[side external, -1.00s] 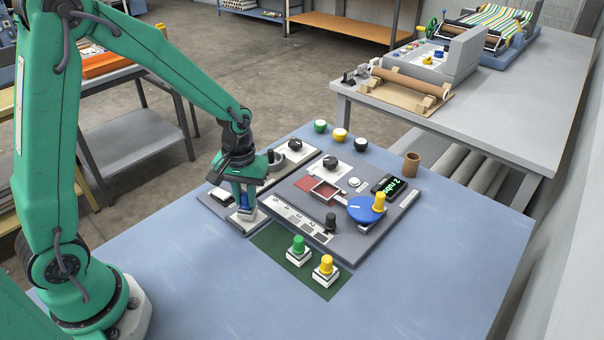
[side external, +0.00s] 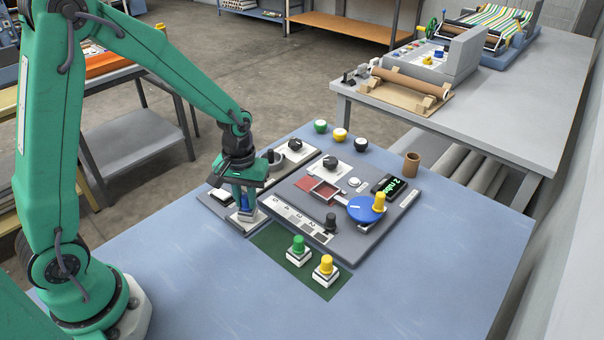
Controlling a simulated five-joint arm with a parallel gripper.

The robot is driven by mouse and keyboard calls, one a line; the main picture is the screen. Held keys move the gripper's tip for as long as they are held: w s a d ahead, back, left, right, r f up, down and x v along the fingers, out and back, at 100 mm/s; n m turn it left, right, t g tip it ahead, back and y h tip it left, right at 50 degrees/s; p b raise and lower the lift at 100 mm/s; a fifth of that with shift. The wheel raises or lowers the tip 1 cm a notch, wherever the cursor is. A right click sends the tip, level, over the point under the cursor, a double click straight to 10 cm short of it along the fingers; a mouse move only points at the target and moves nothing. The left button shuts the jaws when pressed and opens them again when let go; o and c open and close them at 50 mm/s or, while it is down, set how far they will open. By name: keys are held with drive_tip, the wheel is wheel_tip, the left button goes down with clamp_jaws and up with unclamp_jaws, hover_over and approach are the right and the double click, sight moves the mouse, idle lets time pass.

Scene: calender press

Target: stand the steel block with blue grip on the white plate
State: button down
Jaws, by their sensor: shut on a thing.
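The steel block with blue grip (side external: 246,214) stands upright at the near end of the grey strip panel, where a pale plate (side external: 234,219) shows around its foot. My gripper (side external: 244,203) is shut on its blue grip from above. The fingers hide part of the grip. The block looks as if it rests on the white plate, but I cannot tell whether its underside touches all over.
A green mat (side external: 268,243) holds a green-gripped block (side external: 298,250) and a yellow-gripped block (side external: 325,271). The grey control panel (side external: 300,186) lies just right of my gripper, with a blue dial (side external: 362,211) bearing a yellow knob. The front of the blue table (side external: 210,285) is clear.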

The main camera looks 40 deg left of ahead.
drive_tip(key=shift+f, duration=0.1)
idle(0.3)
drive_tip(key=c, duration=0.7)
unclamp_jaws()
drive_tip(key=shift+o, duration=0.2)
drive_tip(key=shift+r, duration=3.55)
